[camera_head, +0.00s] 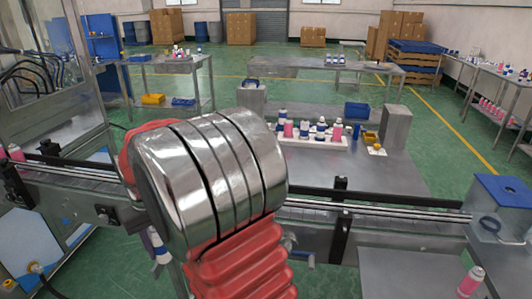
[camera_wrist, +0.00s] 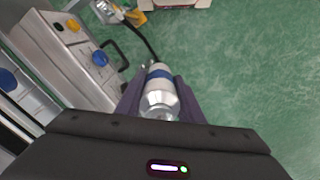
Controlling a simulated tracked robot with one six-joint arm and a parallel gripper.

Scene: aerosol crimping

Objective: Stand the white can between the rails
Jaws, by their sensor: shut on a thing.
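My gripper (camera_wrist: 160,78) is shut on the white can (camera_wrist: 160,98), which has a blue band and a shiny metallic end, in the wrist view. The dark fingers lie on both sides of the can, and green floor shows beyond it. In the head view my red and silver arm hides most of the gripper. A small white and blue shape shows below the arm at the lower left; I cannot tell if it is the can. The conveyor rails (camera_head: 400,212) run across the head view behind the arm, and their middle stretch is hidden.
A blue-topped box (camera_head: 503,190) stands at the rails' right end. A pink can (camera_head: 471,281) stands at the lower right. Behind the rails, a white tray (camera_head: 290,142) of several cans sits on a metal table. A control box (camera_wrist: 85,60) is at the wrist view's left.

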